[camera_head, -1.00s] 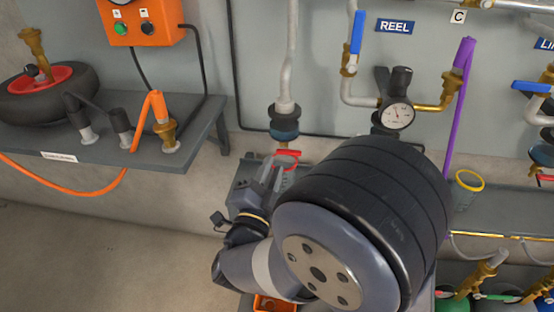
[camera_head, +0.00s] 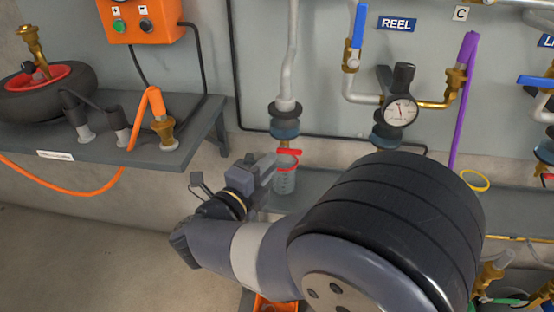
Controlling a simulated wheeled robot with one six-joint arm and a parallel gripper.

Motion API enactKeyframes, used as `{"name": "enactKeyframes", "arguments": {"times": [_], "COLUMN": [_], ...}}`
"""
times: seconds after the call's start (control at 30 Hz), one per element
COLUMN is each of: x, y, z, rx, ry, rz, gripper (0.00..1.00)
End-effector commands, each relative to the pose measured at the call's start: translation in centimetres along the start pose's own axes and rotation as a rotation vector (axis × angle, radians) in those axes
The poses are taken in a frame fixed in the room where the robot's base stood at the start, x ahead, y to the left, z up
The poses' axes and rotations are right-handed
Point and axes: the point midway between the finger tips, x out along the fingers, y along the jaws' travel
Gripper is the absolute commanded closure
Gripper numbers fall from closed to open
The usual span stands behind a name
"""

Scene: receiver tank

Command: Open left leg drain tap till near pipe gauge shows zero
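The left leg drain tap has a red handle (camera_head: 286,153) under the blue-banded bowl (camera_head: 285,122) at the foot of the left grey pipe (camera_head: 290,50). A clear cup (camera_head: 285,178) sits directly below the tap. My gripper (camera_head: 266,167) is just left of the red handle, its fingers pointing at it. I cannot tell whether they touch it or how far apart they are. The pipe gauge (camera_head: 401,111) has a white dial on the pipe to the right; its needle is too small to read surely.
A purple hose (camera_head: 464,100) hangs to the right. A grey shelf (camera_head: 110,145) with a tyre and an orange hose (camera_head: 155,105) is at left. My arm covers the lower middle.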

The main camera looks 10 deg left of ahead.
Motion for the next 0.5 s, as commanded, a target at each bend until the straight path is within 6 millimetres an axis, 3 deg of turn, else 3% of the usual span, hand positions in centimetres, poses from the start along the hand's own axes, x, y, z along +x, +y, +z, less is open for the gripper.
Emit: {"name": "enactKeyframes", "arguments": {"times": [0.2, 0.5], "x": [3.1, 4.1], "y": [0.1, 0.0], "z": [0.0, 0.0], "rx": [0.0, -0.002], "ry": [0.002, -0.001], "rz": [-0.001, -0.001], "gripper": [0.82, 0.82]}}
